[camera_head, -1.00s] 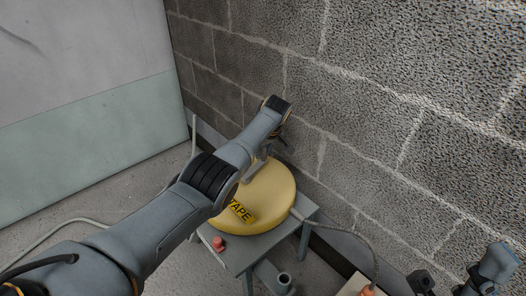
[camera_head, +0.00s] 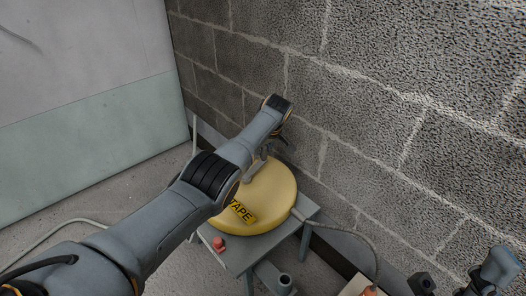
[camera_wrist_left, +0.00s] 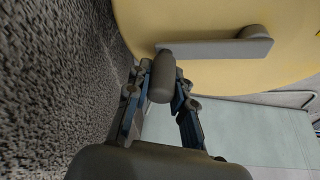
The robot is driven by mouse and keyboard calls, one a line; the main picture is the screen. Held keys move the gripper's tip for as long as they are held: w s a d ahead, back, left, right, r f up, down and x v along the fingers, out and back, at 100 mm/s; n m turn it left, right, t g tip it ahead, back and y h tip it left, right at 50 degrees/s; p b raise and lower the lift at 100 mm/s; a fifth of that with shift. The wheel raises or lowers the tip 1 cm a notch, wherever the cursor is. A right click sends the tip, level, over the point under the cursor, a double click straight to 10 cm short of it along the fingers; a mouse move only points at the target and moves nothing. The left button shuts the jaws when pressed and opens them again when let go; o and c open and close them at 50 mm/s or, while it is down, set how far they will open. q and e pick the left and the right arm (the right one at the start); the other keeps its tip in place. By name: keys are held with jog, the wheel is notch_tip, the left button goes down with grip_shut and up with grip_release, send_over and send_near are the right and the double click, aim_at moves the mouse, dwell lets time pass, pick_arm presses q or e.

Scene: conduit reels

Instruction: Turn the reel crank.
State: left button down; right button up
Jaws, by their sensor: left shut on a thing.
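The yellow reel (camera_head: 268,195) with a "TAPE" label lies on a small grey stand below my left arm. In the left wrist view the reel face (camera_wrist_left: 215,20) fills the top, and the grey crank arm (camera_wrist_left: 220,48) lies across it. The crank's knob (camera_wrist_left: 162,78) sticks out from the arm's end, between the fingers. My left gripper (camera_wrist_left: 160,92) is shut on the crank knob. In the head view my left arm hides part of the crank and gripper. Part of my right arm (camera_head: 497,268) shows at the lower right; its jaws are not clear.
The grey stand (camera_head: 240,258) has a small red knob (camera_head: 219,244) near its front edge. A block wall (camera_head: 400,120) rises close behind the reel. A cable (camera_head: 350,232) runs from the reel's right side to the lower right. Floor is open at the left.

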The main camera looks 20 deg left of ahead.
pick_arm(q)
jog(key=shift+s+a+f, duration=0.35)
jog(key=shift+a+f, duration=0.05)
jog(key=c, duration=1.1)
grip_release()
jog(key=shift+s+a+r, duration=0.15)
jog(key=shift+c, duration=0.2)
jog(key=shift+w+d+r, duration=0.25)
jog(key=shift+d, duration=0.05)
jog(key=shift+d+r, duration=0.2)
jog(key=shift+r, duration=0.25)
jog(key=v, duration=1)
jog(key=shift+s+r, duration=0.2)
jog(key=shift+r, duration=0.15)
